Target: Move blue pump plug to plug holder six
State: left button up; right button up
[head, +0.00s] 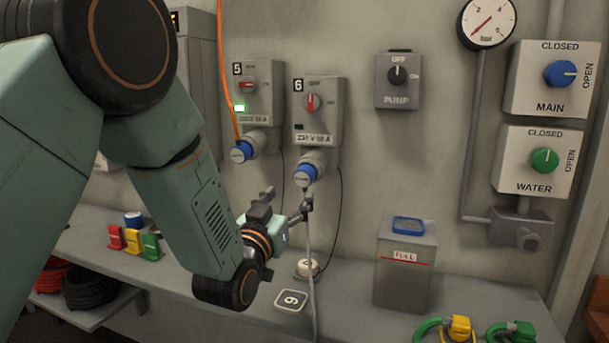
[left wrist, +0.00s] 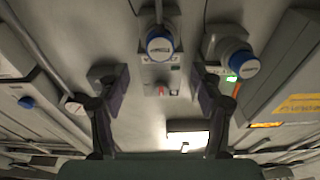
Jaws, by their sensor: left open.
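A blue plug (head: 305,175) with a grey cable sits in the underside of the wall socket box marked 6 (head: 318,115). Another blue plug (head: 240,151), with an orange cable, sits in the box marked 5 (head: 258,90). On the bench are a tag marked 6 (head: 291,299) and a small round pale piece (head: 307,267), perhaps the holder. My left gripper (head: 288,198) is open and empty, below the plug at box 6. In the left wrist view that plug (left wrist: 160,43) shows beyond and between the spread fingers; the other plug (left wrist: 233,60) is to the right. My right gripper is not in view.
A grey container (head: 405,268) with a blue top stands on the bench to the right. Green and yellow connectors (head: 460,328) lie at the front right. Red, yellow and green pieces (head: 132,240) stand at the left. The grey cable hangs beside my gripper.

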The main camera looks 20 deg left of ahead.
aim_at(302, 181)
pick_arm(q)
jog(key=shift+w+d+r, duration=0.1)
jog(key=shift+w+r, duration=0.15)
jog(key=shift+w, duration=1.25)
jog(key=shift+w+r, duration=0.25)
jog(key=shift+w, duration=1.2)
jog(key=shift+w+d+r, duration=0.1)
jog(key=shift+w+r, duration=0.15)
jog(key=shift+w, duration=1.25)
jog(key=shift+c, duration=0.4)
grip_shut()
jog(key=shift+s, duration=0.1)
jog(key=shift+f, duration=0.2)
jog(key=shift+s+a+r, duration=0.1)
jog(key=shift+s+r, duration=0.05)
jog(key=shift+s, duration=0.85)
